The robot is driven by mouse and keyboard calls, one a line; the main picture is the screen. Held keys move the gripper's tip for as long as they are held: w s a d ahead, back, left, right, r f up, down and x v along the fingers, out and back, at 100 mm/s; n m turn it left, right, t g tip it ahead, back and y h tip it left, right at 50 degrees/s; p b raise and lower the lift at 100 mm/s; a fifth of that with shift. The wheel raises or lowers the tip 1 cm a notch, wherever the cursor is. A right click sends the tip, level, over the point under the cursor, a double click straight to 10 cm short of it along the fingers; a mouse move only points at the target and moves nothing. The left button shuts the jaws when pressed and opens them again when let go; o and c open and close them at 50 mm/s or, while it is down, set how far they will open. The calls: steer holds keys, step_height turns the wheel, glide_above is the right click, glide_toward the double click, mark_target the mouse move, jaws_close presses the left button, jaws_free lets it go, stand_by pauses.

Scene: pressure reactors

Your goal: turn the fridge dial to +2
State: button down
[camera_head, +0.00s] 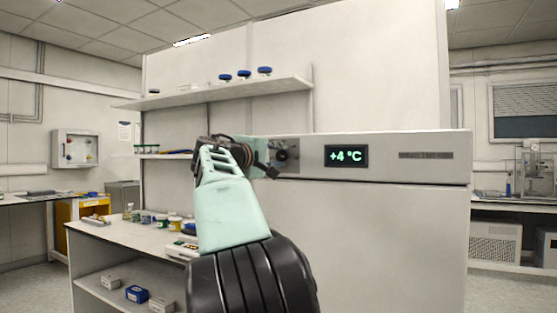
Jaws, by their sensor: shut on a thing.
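The fridge (380,230) is a large white unit with a panel along its top front. Its display (346,156) reads +4 °C in green. The dial (287,154) is a dark round knob on a grey plate, left of the display. My gripper (273,162) is at the dial's left side and is shut on it. My arm's pale green link and dark wrist come up from below and hide the panel's left end. The dial's pointer and markings are too small to read.
A wall shelf (230,92) with blue-capped jars runs above and left of the fridge. A bench (115,232) with small jars and boxes stands left of my arm. A dark vent (425,155) is right of the display. The space before the fridge door is clear.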

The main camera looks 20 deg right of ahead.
stand_by(0.4)
steer(key=c, duration=1.6)
jaws_free()
steer(key=shift+a, duration=0.1)
steer(key=v, duration=1.2)
